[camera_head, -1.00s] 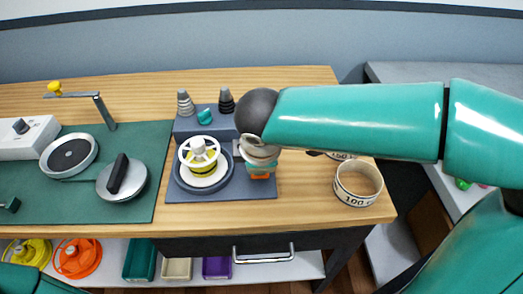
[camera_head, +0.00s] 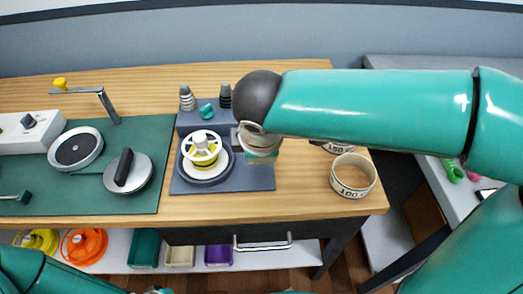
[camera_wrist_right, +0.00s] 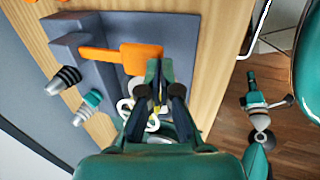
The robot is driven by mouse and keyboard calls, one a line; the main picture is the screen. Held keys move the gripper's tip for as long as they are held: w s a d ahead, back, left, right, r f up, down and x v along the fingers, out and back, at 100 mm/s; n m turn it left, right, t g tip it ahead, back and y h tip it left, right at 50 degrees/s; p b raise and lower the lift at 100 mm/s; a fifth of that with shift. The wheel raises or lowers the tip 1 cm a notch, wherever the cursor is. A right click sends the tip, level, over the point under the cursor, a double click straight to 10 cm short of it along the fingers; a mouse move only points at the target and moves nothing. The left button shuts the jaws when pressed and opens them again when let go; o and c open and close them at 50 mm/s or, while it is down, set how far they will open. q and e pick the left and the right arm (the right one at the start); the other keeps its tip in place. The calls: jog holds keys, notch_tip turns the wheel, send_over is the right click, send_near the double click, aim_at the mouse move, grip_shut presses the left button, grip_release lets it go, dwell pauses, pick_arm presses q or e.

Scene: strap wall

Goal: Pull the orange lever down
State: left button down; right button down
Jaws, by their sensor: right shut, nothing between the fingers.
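The orange lever (camera_wrist_right: 140,58) shows in the right wrist view, a flat wide paddle with a narrower arm, on the grey base unit (camera_wrist_right: 115,25). In the head view my right wrist and gripper hide it. My right gripper (camera_wrist_right: 164,68) is shut and empty. Its fingertips are right by the paddle's edge in the right wrist view; I cannot tell whether they touch it. In the head view it hangs over the right part of the base unit (camera_head: 245,183). A distant teal and grey arm end (camera_wrist_right: 254,100) in the right wrist view looks like my left gripper, too small to read.
A white-spoked wheel on a yellow-banded spool (camera_head: 203,148) stands left of my right gripper. Ribbed cones (camera_head: 187,98) and a small teal knob (camera_head: 206,111) are behind. A green mat (camera_head: 85,190) with round devices lies left.

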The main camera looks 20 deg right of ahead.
pick_arm(q)
jog(key=shift+r+p, duration=0.4)
jog(key=shift+p, duration=0.1)
pick_arm(e)
jog(key=v, duration=0.8)
jog(key=shift+s+a, duration=0.15)
jog(key=shift+s, duration=0.15)
